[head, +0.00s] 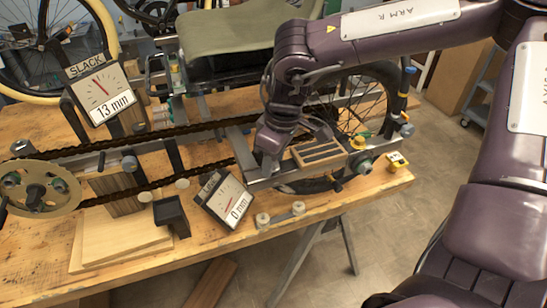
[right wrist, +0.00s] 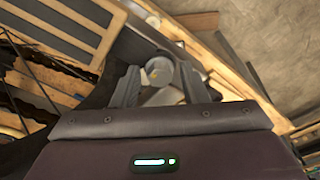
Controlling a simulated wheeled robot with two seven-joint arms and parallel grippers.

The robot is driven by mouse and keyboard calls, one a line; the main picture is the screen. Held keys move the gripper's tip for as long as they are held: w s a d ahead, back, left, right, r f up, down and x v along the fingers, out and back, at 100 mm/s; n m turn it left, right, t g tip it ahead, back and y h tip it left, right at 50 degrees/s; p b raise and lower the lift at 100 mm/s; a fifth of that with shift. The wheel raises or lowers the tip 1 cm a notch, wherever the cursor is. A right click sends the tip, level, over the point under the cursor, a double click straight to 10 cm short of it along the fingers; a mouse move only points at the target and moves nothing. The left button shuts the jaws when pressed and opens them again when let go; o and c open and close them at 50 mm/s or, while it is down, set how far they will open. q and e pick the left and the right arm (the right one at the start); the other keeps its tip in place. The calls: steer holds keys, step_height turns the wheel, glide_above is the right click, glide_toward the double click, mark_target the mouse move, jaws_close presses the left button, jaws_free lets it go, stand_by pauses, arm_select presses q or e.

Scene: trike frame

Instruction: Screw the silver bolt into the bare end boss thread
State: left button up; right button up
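My right gripper (head: 262,160) reaches down from above at the near left end of the trike's metal frame rail (head: 292,172). In the right wrist view its two fingers (right wrist: 158,74) stand apart. A round grey part with a yellowish centre (right wrist: 158,68) shows between them, with gaps on both sides. I cannot tell whether this is the silver bolt or a boss. A teal-grey round fitting (head: 363,167) is on the rail's right end. In the head view the gripper hides the part of the rail beneath it. My left gripper is not in view.
A slatted wooden pad (head: 318,153) lies right beside the gripper. A gauge reading 0 mm (head: 224,199) stands close to its left; another reads 13 mm (head: 103,92). A chain (head: 160,135) runs from the chainring (head: 38,188). A small metal link (head: 281,215) lies near the bench's front edge.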

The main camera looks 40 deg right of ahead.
steer(key=n, duration=0.5)
steer(key=shift+g+y, duration=0.3)
steer(key=c, duration=0.6)
steer(key=shift+o, duration=0.2)
steer(key=m, duration=0.8)
steer(key=m+h, duration=0.1)
steer(key=m, duration=0.2)
steer(key=shift+m+t+h, duration=0.3)
steer(key=shift+m+t, duration=0.1)
steer(key=o, duration=0.6)
steer(key=shift+a, duration=0.1)
steer(key=shift+c, duration=0.2)
